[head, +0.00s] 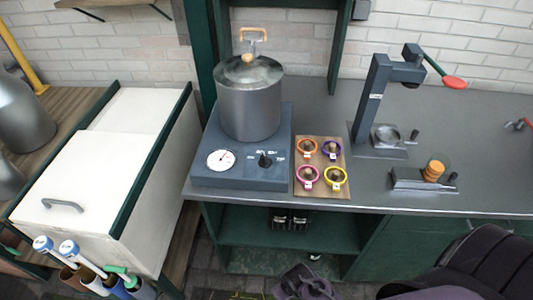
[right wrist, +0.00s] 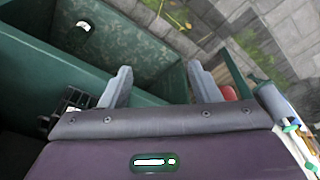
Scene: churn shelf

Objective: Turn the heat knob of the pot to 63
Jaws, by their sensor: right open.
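The metal pot (head: 249,100) stands on a blue-grey heater base (head: 215,179) on the counter, with its lid on. The black heat knob (head: 265,160) is on the base's front panel, with small white marks around it that are too small to read. A round white dial (head: 220,160) sits left of the knob. My right gripper (head: 302,284) is low at the bottom of the head view, below the counter's front edge and well apart from the knob. In the right wrist view it (right wrist: 160,76) is open, with nothing between its fingers. My left gripper is not in view.
A board (head: 320,188) with several coloured rings lies right of the base. A lever press (head: 372,105) and a small stand with an orange stack (head: 433,172) are farther right. A white chest (head: 85,180) stands left. Green shelving (head: 275,230) is under the counter.

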